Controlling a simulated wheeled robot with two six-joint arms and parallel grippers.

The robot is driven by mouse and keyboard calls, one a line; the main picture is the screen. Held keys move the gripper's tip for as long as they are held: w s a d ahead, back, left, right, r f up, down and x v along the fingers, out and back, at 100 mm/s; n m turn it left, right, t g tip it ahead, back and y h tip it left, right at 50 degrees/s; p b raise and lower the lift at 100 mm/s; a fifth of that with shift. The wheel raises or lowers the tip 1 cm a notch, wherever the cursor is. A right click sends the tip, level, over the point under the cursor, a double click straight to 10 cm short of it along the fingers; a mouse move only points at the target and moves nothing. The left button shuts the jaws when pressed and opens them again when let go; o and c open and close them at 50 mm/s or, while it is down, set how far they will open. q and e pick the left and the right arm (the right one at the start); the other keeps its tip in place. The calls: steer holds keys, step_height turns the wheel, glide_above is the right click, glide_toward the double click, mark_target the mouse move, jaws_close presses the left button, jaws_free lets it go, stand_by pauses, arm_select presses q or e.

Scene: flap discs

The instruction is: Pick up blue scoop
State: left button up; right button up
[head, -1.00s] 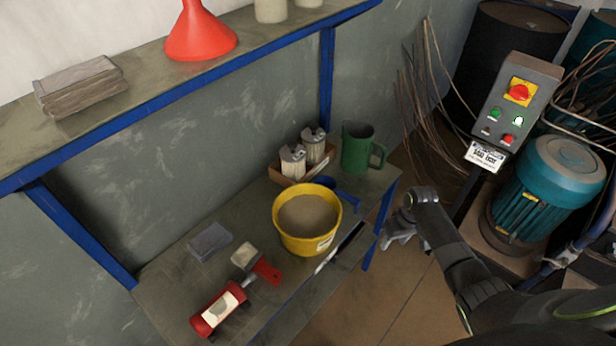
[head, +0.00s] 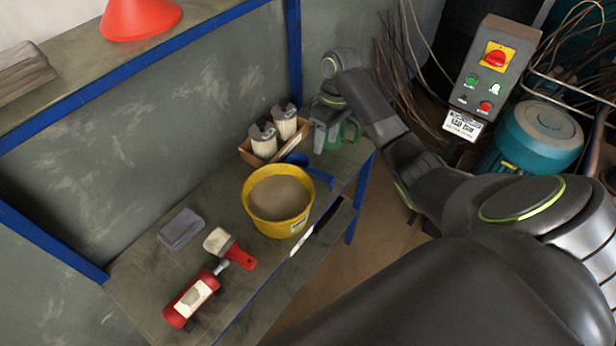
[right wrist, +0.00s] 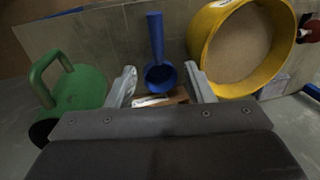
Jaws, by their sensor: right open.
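The blue scoop (head: 318,174) lies on the workbench (head: 140,277) between the yellow bucket and the green jug. In the right wrist view the scoop (right wrist: 159,50) shows whole, its handle pointing up the picture and its round bowl nearest me. My right gripper (head: 322,138) is over the back right end of the bench, in front of the green jug. In the right wrist view my right gripper (right wrist: 163,84) is open, with one finger on each side of the scoop's bowl and nothing held. My left gripper is not in view.
The yellow bucket (head: 262,215) of sand is close beside the scoop. The green jug (right wrist: 82,88) is on the other side.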

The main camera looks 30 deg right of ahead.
mark_target(319, 173)
steer(key=f+b, duration=0.2)
steer(key=a+f+b, duration=0.1)
steer(key=f+b, duration=0.1)
steer(key=f, duration=0.1)
steer(key=f+b, duration=0.2)
steer(key=shift+s+a+f, duration=0.2)
steer(key=shift+f, duration=0.15)
steer(key=f, duration=0.5)
steer(key=shift+a, duration=0.3)
steer(key=shift+r, duration=0.1)
jaws_close()
